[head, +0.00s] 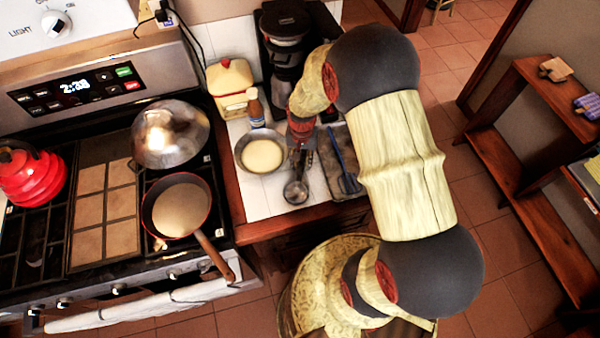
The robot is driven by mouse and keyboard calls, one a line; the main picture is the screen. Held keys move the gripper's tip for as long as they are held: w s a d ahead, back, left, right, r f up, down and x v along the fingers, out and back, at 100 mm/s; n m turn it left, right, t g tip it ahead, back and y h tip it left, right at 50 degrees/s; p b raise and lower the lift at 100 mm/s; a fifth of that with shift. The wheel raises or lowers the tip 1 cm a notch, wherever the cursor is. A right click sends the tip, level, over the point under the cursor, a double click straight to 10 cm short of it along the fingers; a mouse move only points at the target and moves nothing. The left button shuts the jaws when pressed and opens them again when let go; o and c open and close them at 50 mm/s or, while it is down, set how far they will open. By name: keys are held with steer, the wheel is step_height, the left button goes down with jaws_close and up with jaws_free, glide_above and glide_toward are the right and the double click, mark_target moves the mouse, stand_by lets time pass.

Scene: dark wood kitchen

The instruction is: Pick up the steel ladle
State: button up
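The steel ladle (296,190) is on the white tiled counter, near its front edge, with its round bowl toward the front. Its handle runs back under my gripper (302,158), which points down over it. My arm comes in from the right and hides part of the counter. The fingers are small and dark at the handle. I cannot tell whether they are open or closed around it, or whether the ladle is raised off the counter.
A bowl with pale contents (262,155) is just left of the ladle. A blue utensil (344,162) lies on a dark board (356,143) to the right. The stove with a pan (180,208) is left.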

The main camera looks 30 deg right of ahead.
mark_target(301, 162)
steer(key=shift+c, duration=0.3)
jaws_close()
steer(key=shift+r, duration=0.1)
steer(key=shift+r, duration=0.4)
step_height(301, 162, up, 2)
steer(key=shift+w+r+p, duration=0.1)
steer(key=shift+p, duration=0.2)
steer(key=s+a+r, duration=0.1)
steer(key=r, duration=0.1)
steer(key=s+r, duration=0.2)
steer(key=s+a+r+p, duration=0.1)
steer(key=r, duration=0.1)
steer(key=shift+s+a+r, duration=0.2)
steer(key=shift+s+a, duration=0.05)
steer(key=shift+a, duration=0.1)
steer(key=s+a+r, duration=0.3)
steer(key=s+a, duration=0.1)
steer(key=s, duration=0.3)
steer(key=shift+s+a+r+p, duration=0.3)
steer(key=shift+s+p, duration=0.05)
